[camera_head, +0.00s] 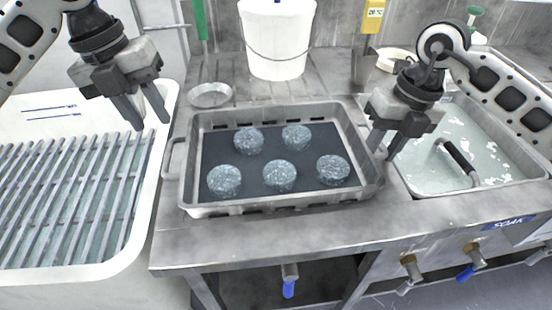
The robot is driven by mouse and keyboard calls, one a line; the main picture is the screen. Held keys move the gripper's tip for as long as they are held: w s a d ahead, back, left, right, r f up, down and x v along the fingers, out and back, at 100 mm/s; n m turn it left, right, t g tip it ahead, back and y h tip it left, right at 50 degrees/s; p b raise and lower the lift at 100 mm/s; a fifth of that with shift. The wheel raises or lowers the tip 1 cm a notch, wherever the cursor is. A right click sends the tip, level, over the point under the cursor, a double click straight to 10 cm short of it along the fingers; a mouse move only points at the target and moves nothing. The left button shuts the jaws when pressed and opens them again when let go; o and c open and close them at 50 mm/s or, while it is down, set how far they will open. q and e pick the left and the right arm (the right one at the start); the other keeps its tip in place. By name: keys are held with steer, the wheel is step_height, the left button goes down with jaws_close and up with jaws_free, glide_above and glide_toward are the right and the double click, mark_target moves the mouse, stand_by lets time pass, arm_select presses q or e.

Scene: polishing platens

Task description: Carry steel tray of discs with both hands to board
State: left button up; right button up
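The steel tray (270,207) sits on the steel counter in the middle of the head camera view. It has a dark mat (268,146) inside with several grey speckled discs (280,176) in two rows. A handle (172,160) shows at its left end. My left gripper (147,115) is up and left of the tray, apart from it, with its fingers spread and nothing between them. My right gripper (381,149) is at the tray's right end, fingers pointing down with a gap between them. The right handle is hidden behind it, and I cannot tell if the fingers touch it.
A white basin with a slatted rack (70,195) is on the left. A water-filled sink (440,165) labelled SOAK is on the right. A white bucket (277,45) and a small metal dish (209,95) stand behind the tray. Bare counter (260,245) runs along the front.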

steer(key=shift+r, duration=0.1)
arm_select(q)
steer(key=r, duration=0.4)
steer(key=shift+a, duration=0.35)
arm_select(e)
step_height(320, 180, up, 12)
steer(key=d, duration=0.2)
steer(key=shift+w+d+f, duration=0.15)
steer(key=shift+f, duration=0.05)
arm_select(q)
steer(key=shift+s+f, duration=0.1)
